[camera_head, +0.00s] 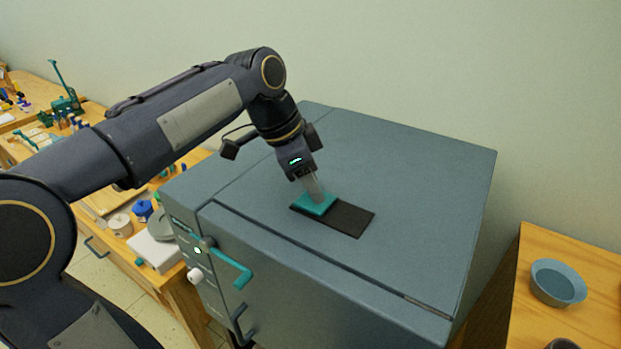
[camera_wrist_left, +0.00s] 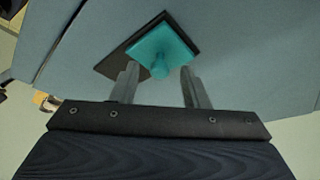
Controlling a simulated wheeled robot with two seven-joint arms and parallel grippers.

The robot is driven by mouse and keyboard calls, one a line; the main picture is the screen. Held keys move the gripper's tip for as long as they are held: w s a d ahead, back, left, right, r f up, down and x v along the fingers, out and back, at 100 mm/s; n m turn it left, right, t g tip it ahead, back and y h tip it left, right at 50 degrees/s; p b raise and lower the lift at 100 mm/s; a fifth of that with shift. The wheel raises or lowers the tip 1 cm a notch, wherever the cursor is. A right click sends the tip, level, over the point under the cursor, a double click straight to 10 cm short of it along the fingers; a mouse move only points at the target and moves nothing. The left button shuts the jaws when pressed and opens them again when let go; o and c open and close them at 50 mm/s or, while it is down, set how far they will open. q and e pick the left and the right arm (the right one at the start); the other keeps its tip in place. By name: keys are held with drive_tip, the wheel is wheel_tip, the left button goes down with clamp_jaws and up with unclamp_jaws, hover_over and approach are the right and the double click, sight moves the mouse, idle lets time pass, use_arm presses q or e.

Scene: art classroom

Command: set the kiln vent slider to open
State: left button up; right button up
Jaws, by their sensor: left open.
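The kiln (camera_head: 420,180) is a large blue-grey box with a flat top. On its top lies a dark vent slot plate (camera_head: 350,219), and a teal slider (camera_head: 316,207) covers its left end; the dark part to the right is bare. My left gripper (camera_head: 318,196) comes down over the slider. In the left wrist view, the slider (camera_wrist_left: 160,52) has a small teal knob (camera_wrist_left: 160,68) between the two open fingers (camera_wrist_left: 157,85). I cannot tell whether a finger touches it. My right gripper is not in view.
The kiln front has a teal handle (camera_head: 233,268) and a white knob (camera_head: 194,275). A wooden table (camera_head: 95,200) with craft items stands at left. A blue bowl (camera_head: 558,284) sits on a wooden table at right. The rest of the kiln top is clear.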

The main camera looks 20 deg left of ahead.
use_arm(q)
clamp_jaws()
drive_tip(key=d, duration=0.4)
drive_tip(key=s+d, duration=0.1)
drive_tip(key=d, duration=0.1)
drive_tip(key=shift+d, duration=0.4)
unclamp_jaws()
drive_tip(key=shift+d, duration=0.15)
drive_tip(key=shift+r, duration=0.1)
drive_tip(key=v, duration=0.7)
drive_tip(key=shift+a+r, duration=0.25)
drive_tip(key=shift+r, duration=0.05)
